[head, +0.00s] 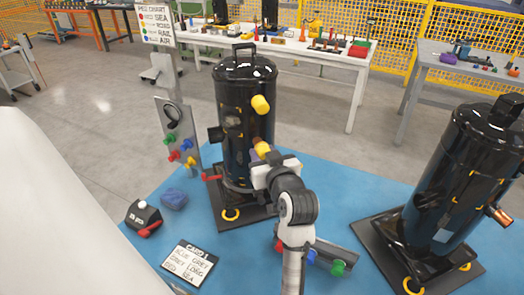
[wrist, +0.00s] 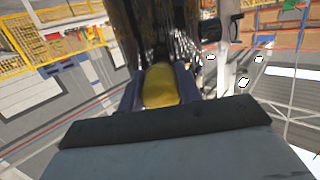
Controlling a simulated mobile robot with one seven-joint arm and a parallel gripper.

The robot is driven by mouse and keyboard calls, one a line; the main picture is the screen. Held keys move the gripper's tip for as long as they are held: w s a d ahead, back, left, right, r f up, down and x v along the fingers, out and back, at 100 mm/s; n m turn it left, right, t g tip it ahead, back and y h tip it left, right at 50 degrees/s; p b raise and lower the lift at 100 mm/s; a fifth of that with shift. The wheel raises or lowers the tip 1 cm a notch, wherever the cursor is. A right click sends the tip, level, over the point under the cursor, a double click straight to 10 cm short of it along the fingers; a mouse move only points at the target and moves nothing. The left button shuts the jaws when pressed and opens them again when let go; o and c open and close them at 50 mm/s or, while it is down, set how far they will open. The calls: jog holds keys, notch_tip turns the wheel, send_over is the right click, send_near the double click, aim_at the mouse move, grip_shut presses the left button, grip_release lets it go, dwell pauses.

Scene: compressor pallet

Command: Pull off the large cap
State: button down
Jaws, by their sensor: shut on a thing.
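A tall black compressor (head: 230,120) stands upright in the middle of the head view. One yellow cap (head: 261,104) sticks out from its upper side, free of my gripper. A second yellow cap (head: 262,148) is lower on the same side, at the tip of my gripper (head: 266,156). In the wrist view this yellow cap (wrist: 159,86) sits between the two fingers of my gripper (wrist: 160,92), which are shut on it. The cap lies close against the compressor; I cannot tell whether it is still seated on its pipe. I cannot tell for certain which cap is larger.
A second black compressor (head: 465,180) stands on the right of the blue pallet top (head: 350,215). A peg panel (head: 176,130) stands left of the middle compressor. A sign card (head: 190,262), a blue lump (head: 174,198) and a black box with a red handle (head: 143,218) lie in front.

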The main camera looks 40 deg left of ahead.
jog(key=shift+f+v, duration=0.15)
jog(key=shift+v, duration=0.75)
jog(key=shift+f+v, duration=0.1)
jog(key=shift+v, duration=0.8)
